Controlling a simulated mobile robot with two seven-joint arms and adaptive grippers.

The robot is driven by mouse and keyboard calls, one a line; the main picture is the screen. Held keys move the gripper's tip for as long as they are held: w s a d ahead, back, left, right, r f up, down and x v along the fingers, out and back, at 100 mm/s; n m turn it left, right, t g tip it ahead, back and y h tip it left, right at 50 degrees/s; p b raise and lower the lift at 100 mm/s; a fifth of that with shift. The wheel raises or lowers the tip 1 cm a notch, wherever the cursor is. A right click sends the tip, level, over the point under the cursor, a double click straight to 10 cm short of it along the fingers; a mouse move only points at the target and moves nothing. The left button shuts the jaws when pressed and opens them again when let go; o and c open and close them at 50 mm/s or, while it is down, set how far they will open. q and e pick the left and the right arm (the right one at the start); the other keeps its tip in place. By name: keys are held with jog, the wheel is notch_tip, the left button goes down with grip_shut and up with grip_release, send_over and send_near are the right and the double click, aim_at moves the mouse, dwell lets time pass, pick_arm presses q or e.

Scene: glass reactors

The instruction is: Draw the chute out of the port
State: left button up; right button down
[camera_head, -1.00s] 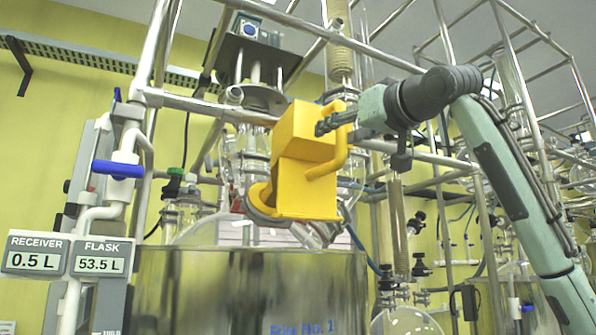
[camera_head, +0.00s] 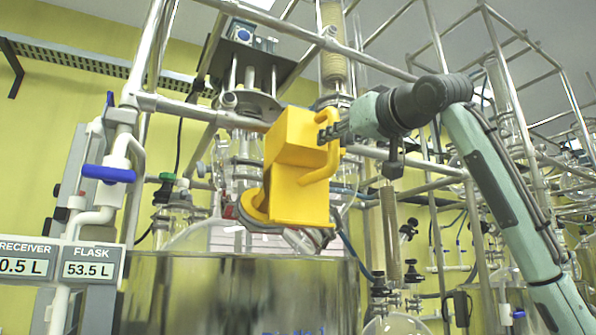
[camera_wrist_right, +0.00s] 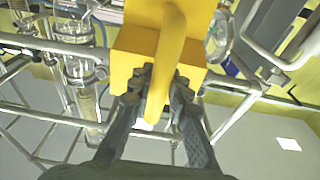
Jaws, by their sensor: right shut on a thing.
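The yellow chute (camera_head: 300,195) is a boxy piece with a curved handle on its right side. It is above the steel vessel (camera_head: 240,295), in front of the glassware. My right gripper (camera_head: 326,134) is shut on the chute's handle, which also shows between the fingers in the right wrist view (camera_wrist_right: 165,75). A round yellow collar (camera_head: 254,206) shows at the chute's lower left. The port is hidden behind the chute, so I cannot tell whether the chute's end is still in it. My left gripper is out of view.
Steel frame bars (camera_head: 200,112) cross behind and above the chute. A white valve with a blue handle (camera_head: 109,173) and the receiver and flask readouts (camera_head: 90,263) stand at the left. More glassware and frame rods fill the right side.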

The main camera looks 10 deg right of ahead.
aim_at(337, 115)
jog(key=shift+w+a+r+g, duration=0.15)
jog(key=shift+r+g, duration=0.1)
jog(key=shift+r, duration=0.55)
jog(key=shift+w+d+r+g, duration=0.1)
jog(key=shift+r+g, duration=0.15)
jog(key=shift+r, duration=0.5)
dwell(0.5)
jog(key=shift+s+r, duration=0.1)
jog(key=shift+s, duration=0.05)
jog(key=shift+s+r, duration=0.35)
jog(key=shift+s+d+r, duration=0.15)
jog(key=shift+d, duration=0.05)
jog(key=shift+s+d+r, duration=0.2)
jog(key=shift+s+r, duration=0.3)
jog(key=shift+s, duration=0.05)
jog(key=shift+s+d+r, duration=0.2)
jog(key=shift+s+r, duration=0.25)
jog(key=shift+s, duration=0.1)
jog(key=shift+s+d+r, duration=0.2)
jog(key=shift+s+r, duration=0.25)
jog(key=shift+s, duration=0.05)
dwell(0.3)
jog(key=shift+s, duration=0.1)
jog(key=r+b+v, duration=0.1)
jog(key=r+v, duration=0.1)
jog(key=v, duration=1)
jog(key=shift+r, duration=0.4)
dwell(0.4)
jog(key=shift+s, duration=0.1)
